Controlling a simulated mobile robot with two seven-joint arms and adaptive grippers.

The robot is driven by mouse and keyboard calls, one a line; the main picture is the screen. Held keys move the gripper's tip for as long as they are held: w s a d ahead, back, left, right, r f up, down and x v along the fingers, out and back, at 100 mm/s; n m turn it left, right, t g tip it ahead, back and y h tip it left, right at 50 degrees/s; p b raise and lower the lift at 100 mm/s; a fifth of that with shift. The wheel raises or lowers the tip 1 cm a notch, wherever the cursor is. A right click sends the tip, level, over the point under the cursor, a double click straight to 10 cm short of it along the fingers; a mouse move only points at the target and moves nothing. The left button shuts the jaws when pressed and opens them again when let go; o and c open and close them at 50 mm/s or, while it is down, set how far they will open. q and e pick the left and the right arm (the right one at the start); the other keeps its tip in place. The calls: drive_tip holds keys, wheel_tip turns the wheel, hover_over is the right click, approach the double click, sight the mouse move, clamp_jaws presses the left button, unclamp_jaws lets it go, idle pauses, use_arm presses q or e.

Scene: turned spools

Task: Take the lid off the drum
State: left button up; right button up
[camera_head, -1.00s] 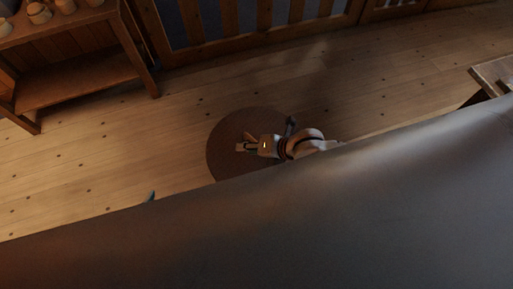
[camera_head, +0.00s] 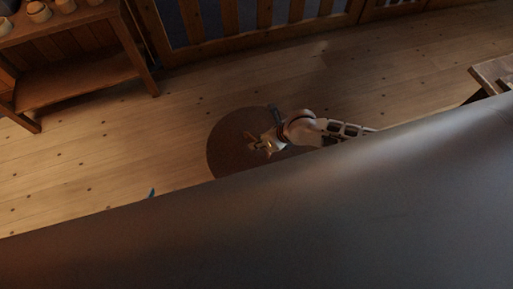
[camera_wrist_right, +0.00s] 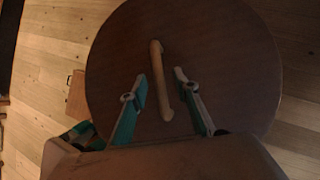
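The drum shows from above as a brown disc, its round lid (camera_head: 225,150), in the head view. In the right wrist view the lid (camera_wrist_right: 230,60) fills the middle, with a pale bar handle (camera_wrist_right: 160,75) across it. My right gripper (camera_wrist_right: 160,80) is open above the lid, with the handle between its two teal-sided fingers in the picture; gaps show on both sides. In the head view my right arm reaches over the lid from the right and hides part of it. Only a small teal tip of my left gripper (camera_head: 151,192) shows, left of the drum.
A wooden shelf unit (camera_head: 80,80) with several turned pieces on top stands at the upper left. A wooden railing (camera_head: 265,25) runs along the back. A table corner (camera_head: 492,72) is at the right. Plank floor around the drum is clear. A large dark surface blocks the lower view.

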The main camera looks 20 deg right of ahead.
drive_tip(key=shift+x, duration=1.1)
clamp_jaws()
drive_tip(key=shift+w+r, duration=0.15)
drive_tip(key=shift+r, duration=0.45)
wheel_tip(320, 180, up, 21)
drive_tip(key=p, duration=0.4)
drive_tip(key=shift+p, duration=0.4)
drive_tip(key=shift+r, duration=0.15)
